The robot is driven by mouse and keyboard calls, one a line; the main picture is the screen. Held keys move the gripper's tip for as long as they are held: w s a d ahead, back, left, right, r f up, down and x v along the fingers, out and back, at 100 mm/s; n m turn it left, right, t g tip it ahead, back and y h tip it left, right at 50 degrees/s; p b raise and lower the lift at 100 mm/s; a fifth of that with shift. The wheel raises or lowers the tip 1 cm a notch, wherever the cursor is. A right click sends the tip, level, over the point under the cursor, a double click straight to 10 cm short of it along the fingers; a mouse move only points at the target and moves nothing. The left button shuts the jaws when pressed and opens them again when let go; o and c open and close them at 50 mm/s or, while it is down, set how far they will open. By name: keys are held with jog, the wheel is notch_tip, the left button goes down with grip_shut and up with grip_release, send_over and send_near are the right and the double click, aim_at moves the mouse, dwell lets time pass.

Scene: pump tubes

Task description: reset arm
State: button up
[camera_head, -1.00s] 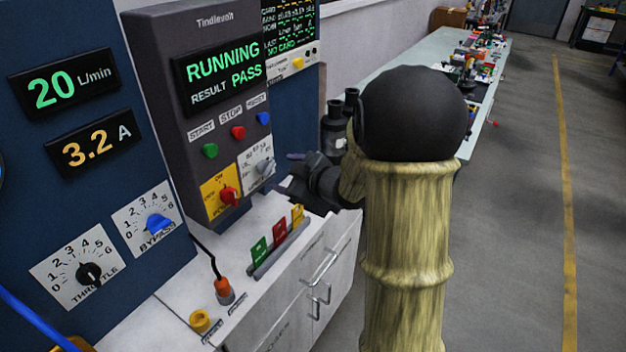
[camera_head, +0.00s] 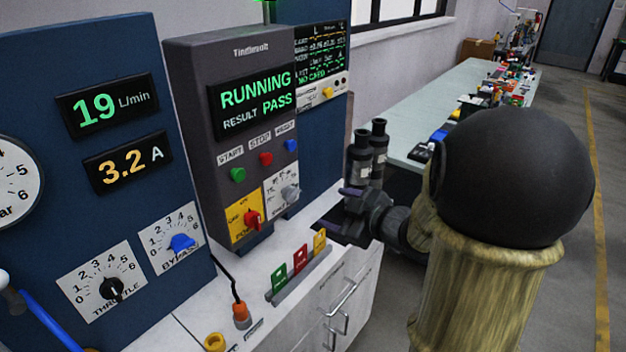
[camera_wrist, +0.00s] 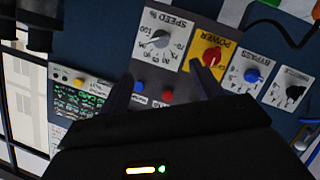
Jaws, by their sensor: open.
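My gripper (camera_head: 335,212) is in front of the grey control box (camera_head: 190,120), to the right of its lower part, open and with nothing seen between its fingers. In the wrist view my gripper (camera_wrist: 165,92) has its two fingers spread, with the box's panel behind them. The box's screen (camera_head: 252,102) reads RUNNING, RESULT PASS. The red power knob (camera_head: 253,217) sits on a yellow plate, and the grey speed knob (camera_head: 290,193) is right of it. Start, stop and reset buttons sit above in green, red and blue.
The blue panel at left has a throttle knob (camera_head: 112,288), a blue bypass knob (camera_head: 182,243) and readouts of 19 L/min and 3.2 A. Green, red and yellow cards (camera_head: 300,258) stand in a rack on the white cabinet. A long cluttered table (camera_head: 420,105) runs behind. Floor at right is open.

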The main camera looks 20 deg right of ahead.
jog(key=s+a+f+m+g+h+p, duration=0.1)
jog(key=s+a+m+g+h+p, duration=0.2)
jog(key=s, duration=0.4)
jog(key=s+a+f+m+g+h+p, duration=0.2)
jog(key=s+a+m+g+p, duration=0.1)
jog(key=s+m+g+p, duration=0.2)
jog(key=s+m+g, duration=0.2)
jog(key=s+m, duration=0.1)
jog(key=shift+a+f+h, duration=0.2)
jog(key=shift+a+h, duration=0.05)
jog(key=shift+h, duration=0.15)
dwell(1.0)
jog(key=shift+s, duration=0.15)
dwell(1.6)
dwell(1.0)
